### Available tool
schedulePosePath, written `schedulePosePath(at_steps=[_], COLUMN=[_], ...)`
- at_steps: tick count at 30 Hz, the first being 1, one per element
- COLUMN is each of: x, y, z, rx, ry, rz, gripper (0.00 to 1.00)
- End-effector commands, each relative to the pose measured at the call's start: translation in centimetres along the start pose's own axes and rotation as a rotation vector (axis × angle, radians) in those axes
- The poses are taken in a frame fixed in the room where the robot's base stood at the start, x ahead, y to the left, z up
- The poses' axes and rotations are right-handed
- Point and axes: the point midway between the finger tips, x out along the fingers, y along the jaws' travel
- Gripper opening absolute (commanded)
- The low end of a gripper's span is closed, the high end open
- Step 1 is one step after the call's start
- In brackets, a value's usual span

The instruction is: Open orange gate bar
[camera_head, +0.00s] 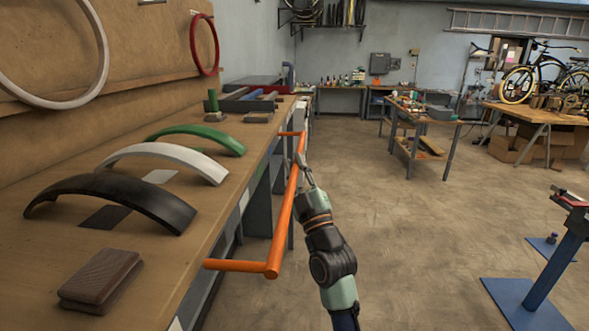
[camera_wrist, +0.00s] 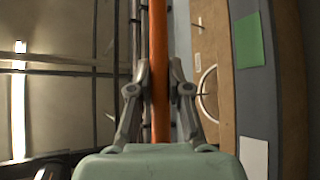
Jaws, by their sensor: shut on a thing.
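The orange gate bar (camera_head: 285,219) is a long round bar along the front of the workbench, with a short arm at each end reaching back to the bench. My gripper (camera_head: 303,172) is at the far part of the bar, on its right side. In the wrist view the bar (camera_wrist: 158,40) runs straight between the two fingers, and my gripper (camera_wrist: 159,88) is shut on it. The exact finger contact is small and partly hidden in the head view.
The workbench (camera_head: 50,235) holds black (camera_head: 115,192), white (camera_head: 165,156) and green (camera_head: 200,136) fenders and a brown block (camera_head: 101,277). A blue stand (camera_head: 548,262) is at the right. The floor (camera_head: 430,240) between is clear.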

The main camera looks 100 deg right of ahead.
Motion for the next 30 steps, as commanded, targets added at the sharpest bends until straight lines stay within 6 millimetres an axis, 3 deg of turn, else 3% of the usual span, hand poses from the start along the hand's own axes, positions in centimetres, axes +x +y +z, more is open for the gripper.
schedulePosePath(at_steps=[14,15,19,30], x=[-0.09,-0.09,-0.08,-0.87], y=[-0.31,-0.31,-0.25,-0.24], z=[0.27,0.26,0.21,0.23], rx=[0.000,0.000,0.000,0.000], ry=[-0.005,-0.005,-0.004,-0.004], rz=[-0.007,-0.007,-0.005,-0.004], gripper=[0.00,0.24,0.43,0.43])
